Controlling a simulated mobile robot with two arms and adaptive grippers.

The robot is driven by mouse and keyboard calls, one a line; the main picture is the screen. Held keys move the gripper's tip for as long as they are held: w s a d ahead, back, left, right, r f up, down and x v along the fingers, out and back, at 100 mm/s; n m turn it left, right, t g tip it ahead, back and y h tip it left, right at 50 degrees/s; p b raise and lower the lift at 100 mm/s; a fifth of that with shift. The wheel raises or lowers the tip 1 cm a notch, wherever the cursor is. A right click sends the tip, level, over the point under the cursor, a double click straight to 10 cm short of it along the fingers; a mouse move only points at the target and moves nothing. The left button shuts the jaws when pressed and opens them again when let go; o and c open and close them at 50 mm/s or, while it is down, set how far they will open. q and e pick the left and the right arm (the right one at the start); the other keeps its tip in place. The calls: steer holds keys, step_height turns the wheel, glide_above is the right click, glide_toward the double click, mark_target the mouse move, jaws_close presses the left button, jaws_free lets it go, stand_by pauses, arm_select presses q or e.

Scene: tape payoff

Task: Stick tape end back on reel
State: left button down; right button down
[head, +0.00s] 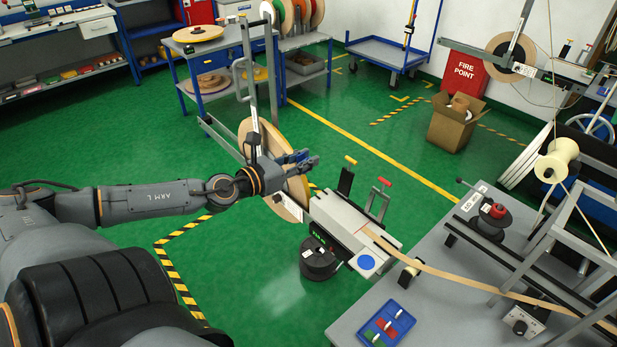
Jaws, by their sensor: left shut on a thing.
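The reel (275,142) is a large tan disc standing upright on a post, left of the splicing bench. My left gripper (305,160) is in front of the reel, by its upper right part, and its fingers are shut. What lies between the fingers is too small to make out; it appears to be the tape end at the reel. A tan tape (450,275) runs from the grey bench unit (345,225) to the right across the table. My right gripper is not in view.
The grey table (440,310) carries a blue tray (386,325) of small coloured pieces and a black spool holder (490,220). A round black knob (318,260) sits below the bench unit. A cardboard box (452,128) and red fire point (466,72) stand behind. Green floor is open on the left.

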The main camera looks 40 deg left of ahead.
arm_select(q)
step_height(320, 180, up, 6)
steer(key=b, duration=0.1)
glide_above(284, 141)
steer(key=shift+f+b, duration=2.35)
steer(key=shift+f, duration=0.9)
steer(key=shift+f, duration=0.1)
steer(key=shift+f+b, duration=1.4)
steer(key=shift+b, duration=0.05)
steer(key=shift+f, duration=0.1)
step_height(284, 141, up, 8)
steer(key=p, duration=0.5)
